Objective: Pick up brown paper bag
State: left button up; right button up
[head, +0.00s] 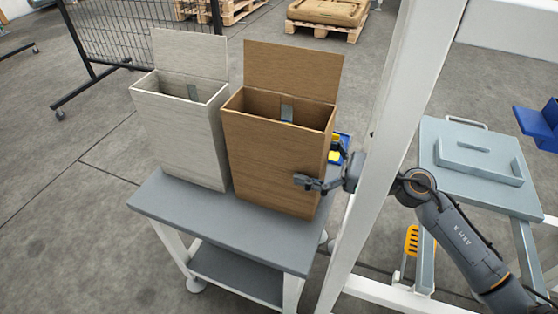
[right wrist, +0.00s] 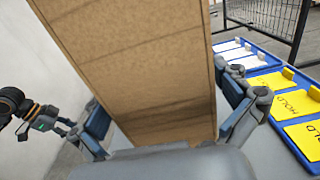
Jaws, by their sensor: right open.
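The brown paper bag (head: 270,155) stands upright and open-topped on a grey table (head: 230,222), with its back panel raised. My right gripper (head: 307,182) is at the bag's right side, near its lower front edge. In the right wrist view the brown bag (right wrist: 150,70) fills the space between the two open fingers (right wrist: 165,128). I cannot tell whether either finger touches it. In the right wrist view another gripper, likely my left one (right wrist: 45,118), shows small at the left edge; its jaws are unclear. It is not in the head view.
A white bag (head: 180,130) stands close on the brown bag's left. A white upright post (head: 385,130) rises just right of the table, beside my right arm. Blue trays with yellow cards (right wrist: 285,110) lie behind the bag. The table's front left is clear.

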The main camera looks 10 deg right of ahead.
jog(key=shift+x, duration=1.1)
jog(key=c, duration=1)
jog(key=shift+c, duration=0.2)
